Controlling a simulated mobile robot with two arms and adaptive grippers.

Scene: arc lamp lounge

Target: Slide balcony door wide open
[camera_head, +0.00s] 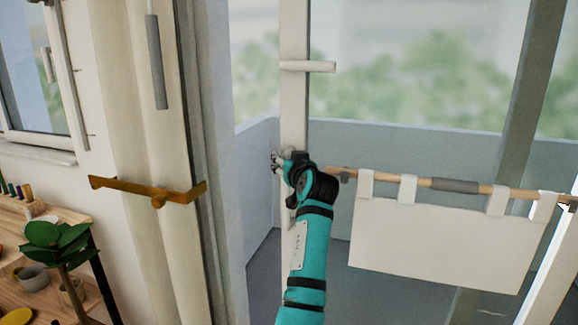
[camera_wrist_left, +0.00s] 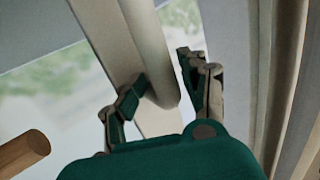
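The balcony door's pale upright frame (camera_head: 294,110) stands in the middle of the head view, with a white bar (camera_head: 307,66) sticking out to the right high on it. My left gripper (camera_head: 277,161) is at this frame, below that bar. In the left wrist view, a rounded pale handle bar (camera_wrist_left: 150,45) runs along the door frame (camera_wrist_left: 104,30), and its end lies between the spread fingers of my left gripper (camera_wrist_left: 160,90). The left finger is close to the bar; I cannot tell if it touches. A gap shows to the right finger. My right gripper is out of view.
A wooden rod (camera_head: 400,181) with a hanging white cloth (camera_head: 440,240) crosses right of my arm; a wooden rod end also shows in the wrist view (camera_wrist_left: 22,152). A curtain (camera_head: 140,240) with a brass tieback (camera_head: 157,196), a plant (camera_head: 55,245) and shelves stand left.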

